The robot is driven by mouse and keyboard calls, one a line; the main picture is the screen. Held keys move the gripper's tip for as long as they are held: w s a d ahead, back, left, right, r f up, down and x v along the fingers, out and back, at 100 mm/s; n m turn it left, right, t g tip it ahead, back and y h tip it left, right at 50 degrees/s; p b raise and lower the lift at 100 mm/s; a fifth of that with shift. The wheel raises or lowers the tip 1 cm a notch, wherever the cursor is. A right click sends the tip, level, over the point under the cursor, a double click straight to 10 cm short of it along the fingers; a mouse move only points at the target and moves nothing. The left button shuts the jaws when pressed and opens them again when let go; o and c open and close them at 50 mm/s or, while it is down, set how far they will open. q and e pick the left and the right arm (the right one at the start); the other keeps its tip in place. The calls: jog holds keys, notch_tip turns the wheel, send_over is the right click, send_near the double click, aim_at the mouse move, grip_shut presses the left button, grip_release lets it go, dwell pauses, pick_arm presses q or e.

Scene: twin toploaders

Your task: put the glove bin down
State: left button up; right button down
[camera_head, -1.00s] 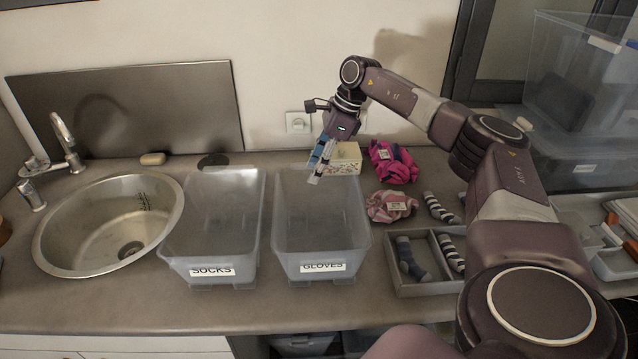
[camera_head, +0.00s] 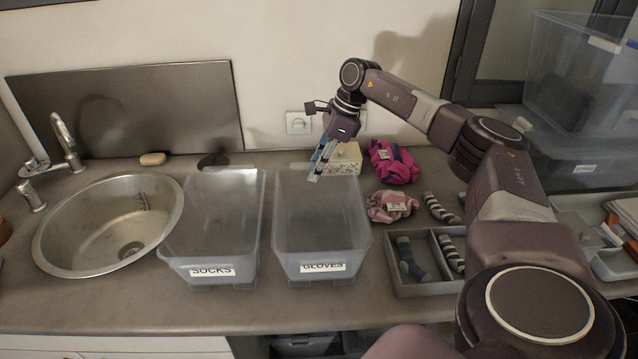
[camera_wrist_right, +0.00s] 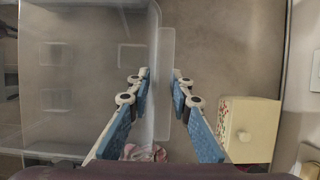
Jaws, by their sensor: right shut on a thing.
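The glove bin (camera_head: 322,267) is a clear, empty tub with a "GLOVES" label on its front. It looks level, at the same height as the bin beside it; I cannot tell whether its base touches the counter. My right gripper (camera_head: 317,177) is at its far rim, pointing down, shut on that rim. In the right wrist view my right gripper's blue-padded fingers (camera_wrist_right: 160,78) lie on either side of the lip of the glove bin (camera_wrist_right: 166,85). My left gripper is not in view.
The socks bin (camera_head: 210,271) stands close on the left, beside the sink (camera_head: 65,245). A small patterned box (camera_head: 346,160) is behind right. Pink bundles (camera_head: 393,163) (camera_head: 391,206) and a divided sock tray (camera_head: 426,291) lie right. The counter's front strip is clear.

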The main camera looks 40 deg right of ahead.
jog(key=shift+r, duration=0.1)
dwell(0.3)
jog(key=shift+r, duration=0.5)
notch_tip(320, 180, up, 19)
jog(key=b, duration=0.1)
jog(key=shift+r, duration=0.15)
